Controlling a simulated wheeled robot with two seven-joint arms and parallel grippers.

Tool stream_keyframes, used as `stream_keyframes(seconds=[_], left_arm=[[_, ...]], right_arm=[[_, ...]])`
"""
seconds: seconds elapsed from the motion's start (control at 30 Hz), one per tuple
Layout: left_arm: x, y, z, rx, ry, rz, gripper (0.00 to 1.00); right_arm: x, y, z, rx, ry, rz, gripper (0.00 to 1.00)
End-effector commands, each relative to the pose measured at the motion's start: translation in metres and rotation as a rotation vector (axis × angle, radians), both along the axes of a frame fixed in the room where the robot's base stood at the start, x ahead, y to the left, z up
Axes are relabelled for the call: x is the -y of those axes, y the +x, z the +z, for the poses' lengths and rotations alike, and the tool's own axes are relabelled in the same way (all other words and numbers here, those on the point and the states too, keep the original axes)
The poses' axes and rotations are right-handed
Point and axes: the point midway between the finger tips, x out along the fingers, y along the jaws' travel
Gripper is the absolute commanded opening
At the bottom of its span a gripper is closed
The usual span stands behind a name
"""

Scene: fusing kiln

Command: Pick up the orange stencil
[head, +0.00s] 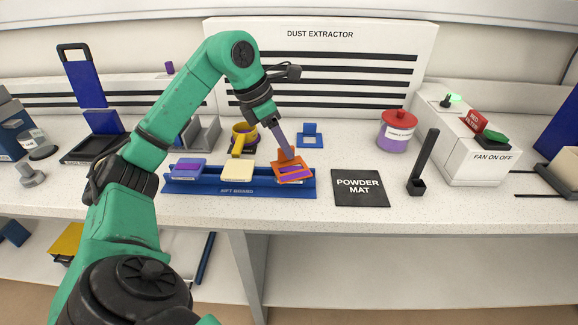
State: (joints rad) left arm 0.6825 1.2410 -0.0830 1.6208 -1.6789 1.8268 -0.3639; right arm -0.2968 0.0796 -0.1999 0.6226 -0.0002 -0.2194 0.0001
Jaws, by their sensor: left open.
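The orange stencil (305,166) lies at the right end of the blue sift board (240,190), with purple showing through its openings. An orange upright tab stands at its back edge. My left gripper (287,154) reaches down from above, its fingertips at this tab. The jaws are open and seen nearly edge-on, and partly cover the tab. I cannot tell whether they touch it. My right gripper is out of view.
A purple-and-blue piece (189,168) and a cream tile (237,172) sit on the board to the left. A yellow mug (243,137) and a blue stencil (310,130) stand behind.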

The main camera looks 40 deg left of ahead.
Motion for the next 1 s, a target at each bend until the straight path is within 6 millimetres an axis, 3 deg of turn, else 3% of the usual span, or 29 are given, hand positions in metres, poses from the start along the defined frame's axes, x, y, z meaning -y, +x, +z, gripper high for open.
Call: stream_keyframes(seconds=[0.1,0.33,0.47,0.83,1.0], left_arm=[[0.004,0.006,-0.018,-0.001,-0.001,-0.002,0.5],[0.004,0.008,-0.02,0.001,0.0,0.0,0.5],[0.004,0.007,-0.02,0.0,0.001,0.0,0.0],[0.004,0.007,-0.018,0.001,0.0,0.0,0.0],[0.004,0.008,0.003,0.005,-0.001,0.0,0.0]], right_arm=[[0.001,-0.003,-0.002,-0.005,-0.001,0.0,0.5],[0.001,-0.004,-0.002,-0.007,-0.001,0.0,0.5],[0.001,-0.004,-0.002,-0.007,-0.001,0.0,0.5],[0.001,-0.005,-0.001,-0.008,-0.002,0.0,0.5],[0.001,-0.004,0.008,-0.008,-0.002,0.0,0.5]])
